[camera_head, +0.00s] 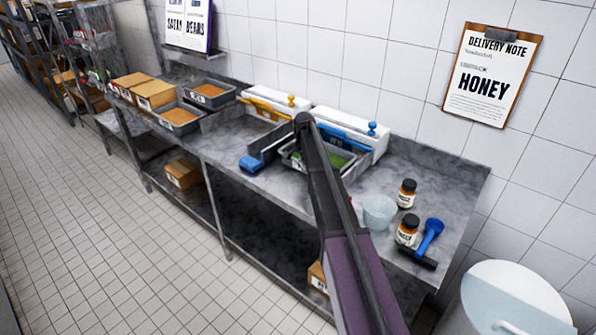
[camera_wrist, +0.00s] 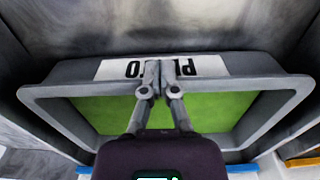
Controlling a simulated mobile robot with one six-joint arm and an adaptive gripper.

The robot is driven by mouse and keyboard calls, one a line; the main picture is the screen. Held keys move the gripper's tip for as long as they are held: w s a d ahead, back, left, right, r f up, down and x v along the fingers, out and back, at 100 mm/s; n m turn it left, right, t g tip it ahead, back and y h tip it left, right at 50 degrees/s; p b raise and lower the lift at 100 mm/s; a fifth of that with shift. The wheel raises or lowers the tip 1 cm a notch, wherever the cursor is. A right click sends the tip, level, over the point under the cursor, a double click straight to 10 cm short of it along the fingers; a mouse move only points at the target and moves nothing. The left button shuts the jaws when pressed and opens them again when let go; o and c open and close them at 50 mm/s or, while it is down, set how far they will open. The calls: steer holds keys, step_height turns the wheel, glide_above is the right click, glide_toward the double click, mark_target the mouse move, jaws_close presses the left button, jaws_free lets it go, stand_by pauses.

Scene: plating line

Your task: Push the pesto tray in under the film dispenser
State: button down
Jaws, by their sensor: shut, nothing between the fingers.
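The pesto tray (camera_head: 289,160) is a grey tray with green contents on the steel counter, in front of the white film dispenser with a blue bar (camera_head: 346,121). My arm covers part of the tray in the head view. In the wrist view the tray (camera_wrist: 265,66) fills the middle, its PESTO label upside down on the wall at the top. My gripper (camera_wrist: 160,68) is shut and empty, its fingertips in front of the label's middle letters. Whether they touch the wall I cannot tell. The gripper itself is hidden in the head view.
A second white dispenser with a yellow bar (camera_head: 268,109) stands to the left. A blue-handled tool (camera_head: 250,163) lies by the tray's left. Two orange-filled trays (camera_head: 179,117) stand farther left.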

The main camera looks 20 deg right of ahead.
stand_by(0.3)
steer(key=shift+s+a, duration=0.6)
steer(key=shift+a, duration=0.1)
steer(key=shift+s+a, duration=0.7)
steer(key=shift+a, duration=0.2)
steer(key=shift+r+p, duration=0.55)
steer(key=shift+r, duration=0.05)
steer(key=shift+w+r+p, duration=0.15)
steer(key=shift+r+p, duration=0.45)
steer(key=shift+p, duration=0.1)
step_height(320, 180, up, 8)
steer(key=p, duration=0.7)
steer(key=shift+f, duration=0.2)
